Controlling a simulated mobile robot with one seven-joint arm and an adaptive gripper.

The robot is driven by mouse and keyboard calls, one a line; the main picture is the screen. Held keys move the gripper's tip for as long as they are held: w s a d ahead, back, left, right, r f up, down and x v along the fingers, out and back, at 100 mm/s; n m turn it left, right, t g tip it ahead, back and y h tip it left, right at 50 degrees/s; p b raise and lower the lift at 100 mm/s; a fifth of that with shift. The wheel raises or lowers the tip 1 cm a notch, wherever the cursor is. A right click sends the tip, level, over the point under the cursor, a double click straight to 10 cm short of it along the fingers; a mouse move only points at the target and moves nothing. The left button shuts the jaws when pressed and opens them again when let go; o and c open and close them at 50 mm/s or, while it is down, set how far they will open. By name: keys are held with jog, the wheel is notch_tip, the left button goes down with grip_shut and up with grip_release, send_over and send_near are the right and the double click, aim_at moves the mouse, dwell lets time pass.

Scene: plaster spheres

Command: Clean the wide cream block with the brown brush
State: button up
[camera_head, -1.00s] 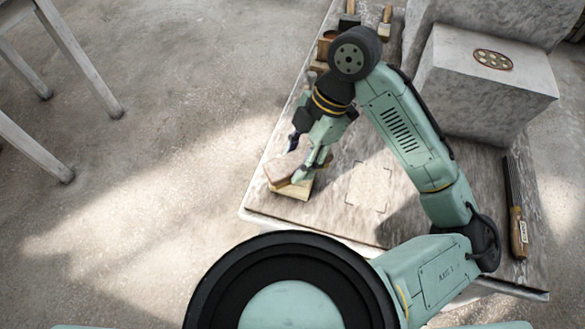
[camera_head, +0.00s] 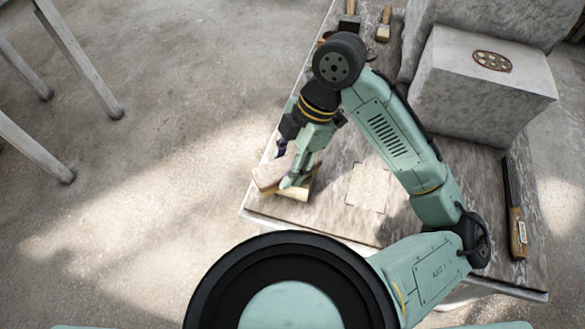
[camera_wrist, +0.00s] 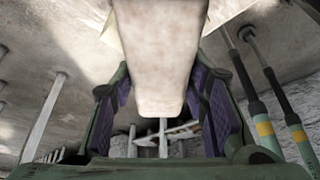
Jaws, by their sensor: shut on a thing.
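My gripper (camera_head: 288,167) is shut on the brown brush (camera_head: 270,175), whose pinkish-brown back and paler lower edge show at the near left of the table. In the wrist view the brush (camera_wrist: 160,65) looks pale and runs between the jaws with their purple pads. The wide cream block (camera_head: 302,192) lies on the table just below the brush and is partly hidden by it and a finger. The brush overlaps the block's left part in the head view. I cannot tell whether they touch.
A worn table (camera_head: 375,232) bears a pale marked square (camera_head: 367,188) right of the block. Two brushes (camera_head: 349,20) (camera_head: 384,26) lie at the far end. A large grey block (camera_head: 478,90) stands at the right, and a wooden-handled rasp (camera_head: 517,232) lies at the right edge.

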jog(key=shift+s+a, duration=0.35)
jog(key=shift+a, duration=0.3)
jog(key=shift+w+d+b, duration=0.15)
jog(key=shift+w+d, duration=0.2)
jog(key=shift+d, duration=0.3)
jog(key=shift+w+d+b, duration=0.15)
jog(key=shift+w+d, duration=0.15)
jog(key=shift+d, duration=0.4)
jog(key=shift+w+d+b, duration=0.15)
jog(key=shift+w+d, duration=0.2)
jog(key=shift+d, duration=0.3)
jog(key=shift+a, duration=0.1)
jog(key=shift+s+a+r, duration=0.1)
jog(key=shift+s+a, duration=0.3)
jog(key=shift+a, duration=0.35)
jog(key=shift+s+a+p, duration=0.2)
jog(key=shift+s+a, duration=0.1)
jog(key=shift+a, duration=0.3)
jog(key=shift+s+a+p, duration=0.15)
jog(key=shift+s+a, duration=0.1)
jog(key=shift+a, duration=0.3)
